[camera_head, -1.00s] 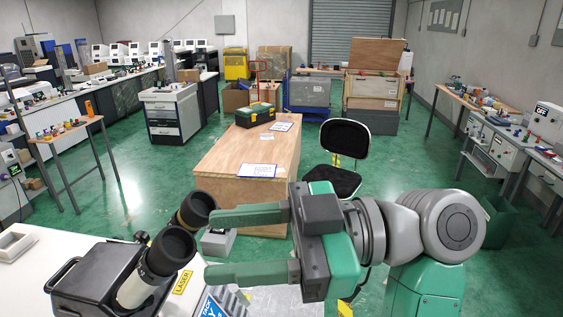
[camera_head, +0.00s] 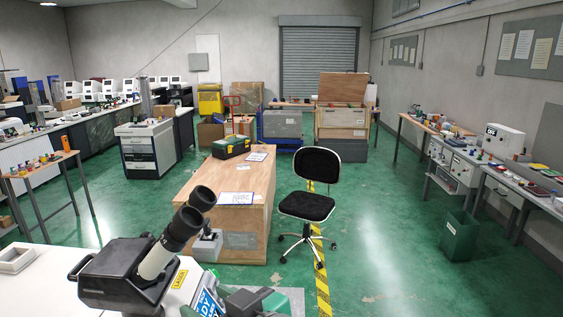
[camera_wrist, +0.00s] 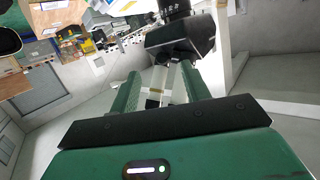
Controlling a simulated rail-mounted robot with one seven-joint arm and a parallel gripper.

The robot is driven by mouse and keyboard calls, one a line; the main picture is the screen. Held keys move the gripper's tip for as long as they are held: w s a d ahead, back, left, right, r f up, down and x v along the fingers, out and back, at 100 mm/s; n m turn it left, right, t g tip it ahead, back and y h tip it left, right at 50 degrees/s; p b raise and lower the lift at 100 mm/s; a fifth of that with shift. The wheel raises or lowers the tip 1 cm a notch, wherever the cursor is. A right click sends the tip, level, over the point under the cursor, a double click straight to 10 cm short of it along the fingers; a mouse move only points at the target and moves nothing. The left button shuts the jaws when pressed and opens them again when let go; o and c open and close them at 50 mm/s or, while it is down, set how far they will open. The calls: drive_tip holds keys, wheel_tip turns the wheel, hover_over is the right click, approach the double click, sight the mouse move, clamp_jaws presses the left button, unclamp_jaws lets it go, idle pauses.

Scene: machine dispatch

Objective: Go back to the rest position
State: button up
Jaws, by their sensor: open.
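My gripper (camera_wrist: 162,88) shows in the wrist view with its two green fingers apart. No object is held between them; a pale, thin part of the scene shows in the gap behind. A dark instrument part (camera_wrist: 182,38) appears just beyond the fingertips, and I cannot tell the distance to it. In the head view only a green and grey piece of my arm shows at the bottom edge, and the fingertips cannot be made out there. Beside it stands a black and white instrument with two eyepieces (camera_head: 155,257) and a yellow laser label.
A wooden crate table (camera_head: 200,185) carries a toolbox (camera_head: 231,148) and papers. A black office chair (camera_head: 310,195) stands right of it. A green bin (camera_head: 460,235) and benches with machines line the right wall. The green floor between chair and bin is clear.

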drive_tip(key=s+d+r+m+t+h+p, duration=0.2)
drive_tip(key=s+d+m+t+h, duration=0.2)
drive_tip(key=d+m+t+h, duration=0.55)
drive_tip(key=s+r+t+p, duration=0.2)
drive_tip(key=s+r+p, duration=0.2)
drive_tip(key=r, duration=1)
drive_tip(key=s+r+t+h+p, duration=0.1)
drive_tip(key=s+r+t+p, duration=0.2)
drive_tip(key=r, duration=1.1)
drive_tip(key=s+p, duration=0.1)
drive_tip(key=s, duration=0.1)
drive_tip(key=shift+s+p, duration=0.4)
